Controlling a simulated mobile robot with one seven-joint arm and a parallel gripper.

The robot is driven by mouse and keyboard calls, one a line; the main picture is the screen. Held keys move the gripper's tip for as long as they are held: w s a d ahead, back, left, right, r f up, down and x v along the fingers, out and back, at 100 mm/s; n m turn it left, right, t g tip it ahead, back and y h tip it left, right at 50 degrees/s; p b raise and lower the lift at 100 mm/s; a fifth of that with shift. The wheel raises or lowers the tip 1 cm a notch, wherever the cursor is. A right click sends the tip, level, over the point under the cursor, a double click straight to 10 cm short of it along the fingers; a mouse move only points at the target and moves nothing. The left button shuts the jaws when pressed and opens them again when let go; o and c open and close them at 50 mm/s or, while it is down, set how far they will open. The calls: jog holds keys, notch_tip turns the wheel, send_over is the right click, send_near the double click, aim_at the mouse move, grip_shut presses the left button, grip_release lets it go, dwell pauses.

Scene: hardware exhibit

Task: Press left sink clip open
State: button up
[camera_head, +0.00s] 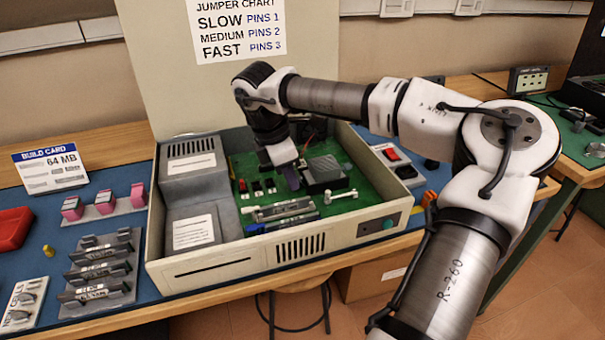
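The dark grey finned heat sink (323,172) sits on the green board (245,172) inside the open beige computer case (270,265). My gripper (290,180) points down into the case, just left of the heat sink. Its fingers are small and partly dark, so I cannot tell whether they are open or shut, or whether they touch anything. The left sink clip cannot be made out; my gripper covers that side of the heat sink. A pale lever-like part (341,195) shows at the heat sink's front right.
Light and dark memory slots (282,210) lie in front of the heat sink. Grey drive boxes (192,190) fill the case's left side. The case walls surround the board. A rack of modules (100,270) and pink parts (104,200) stand left of the case.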

jog(key=shift+r, duration=0.2)
jog(key=shift+w+d+p+v, duration=0.1)
jog(key=shift+d+p+v, duration=0.25)
jog(key=shift+v, duration=0.75)
jog(key=shift+w+d+p+v, duration=0.15)
jog(key=shift+p+v, duration=0.45)
jog(key=shift+v, duration=0.45)
jog(key=shift+d+p+v, duration=0.25)
jog(key=shift+p+v, duration=0.2)
jog(key=shift+v, duration=0.65)
jog(key=shift+r, duration=0.2)
